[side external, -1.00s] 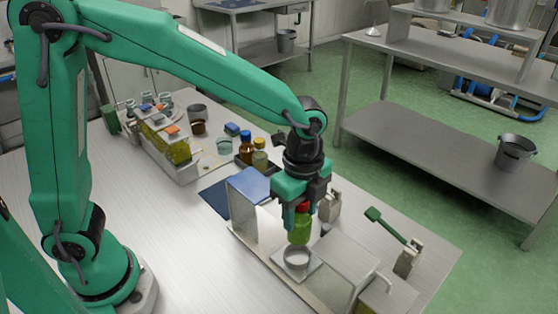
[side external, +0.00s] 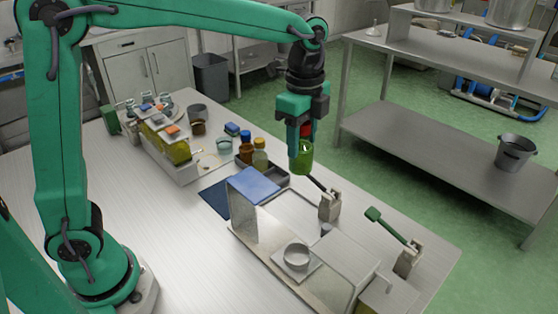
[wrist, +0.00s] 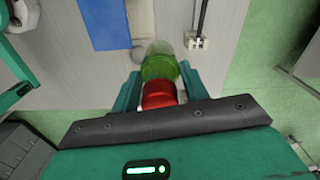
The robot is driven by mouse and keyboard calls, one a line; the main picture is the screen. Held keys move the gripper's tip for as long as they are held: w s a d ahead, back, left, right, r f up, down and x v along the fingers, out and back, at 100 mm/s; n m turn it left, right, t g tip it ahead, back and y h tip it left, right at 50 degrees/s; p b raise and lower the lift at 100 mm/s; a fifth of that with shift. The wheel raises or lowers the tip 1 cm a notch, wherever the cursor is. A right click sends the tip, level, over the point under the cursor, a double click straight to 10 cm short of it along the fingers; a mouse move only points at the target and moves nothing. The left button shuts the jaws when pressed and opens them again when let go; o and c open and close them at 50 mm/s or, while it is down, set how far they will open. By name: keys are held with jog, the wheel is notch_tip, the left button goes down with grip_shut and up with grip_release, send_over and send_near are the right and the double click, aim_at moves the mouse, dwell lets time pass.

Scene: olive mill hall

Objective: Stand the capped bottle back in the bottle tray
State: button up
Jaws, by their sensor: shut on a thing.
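My gripper (side external: 304,146) is shut on a green bottle (side external: 303,160) with a red cap (side external: 307,131). The bottle hangs upright in the air, apart from the table. In the wrist view the red cap (wrist: 159,94) and the green body (wrist: 160,66) show between the two fingers (wrist: 154,88). The dark bottle tray (side external: 275,180) lies on the table, left of and below the held bottle in the side view. A brown bottle (side external: 246,153) and an olive bottle with a yellow cap (side external: 260,157) stand in it; its right part looks empty.
A metal housing with a round cup (side external: 296,256) stands in front. A toggle clamp (side external: 329,204) is below the bottle, and a green-handled clamp (side external: 407,258) is at right.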

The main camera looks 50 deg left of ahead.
jog(key=w+a+n, duration=0.2)
jog(key=w+a, duration=0.2)
jog(key=a, duration=0.5)
jog(key=w+a+n, duration=0.2)
jog(key=w+a, duration=0.2)
jog(key=a, duration=0.4)
notch_tip(320, 180, down, 12)
jog(key=shift+a+r, duration=0.15)
jog(key=shift+a, duration=0.05)
jog(key=shift+f, duration=2)
jog(key=shift+f, duration=0.65)
jog(key=shift+f, duration=0.35)
jog(key=shift+f, duration=0.6)
